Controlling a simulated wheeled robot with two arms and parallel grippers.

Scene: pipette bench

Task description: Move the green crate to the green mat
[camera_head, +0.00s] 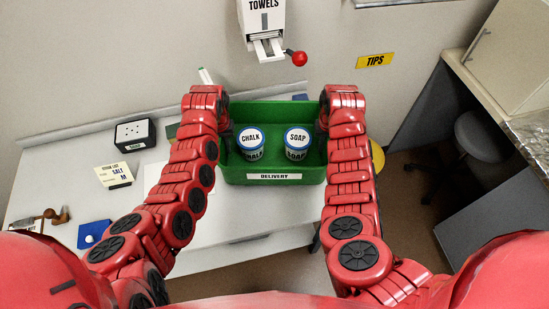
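The green crate (272,173), labelled DELIVERY, is upright between my two arms over the white table. It holds a CHALK jar (251,143) and a SOAP jar (297,143). My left gripper (226,128) is at the crate's left wall and my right gripper (321,128) is at its right wall. The wrists hide most of both grippers, so I cannot tell whether the fingers are closed on the walls. I also cannot tell whether the crate touches the table. A small dark green patch (172,131) shows left of my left wrist; I cannot tell whether it is the green mat.
On the table's left are a black-and-white box (135,134), a SALT note (114,175), a blue item (92,233) and a wooden-handled tool (50,217). A yellow disc (378,157) is partly hidden behind my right arm. A towel dispenser (264,25) hangs above the crate.

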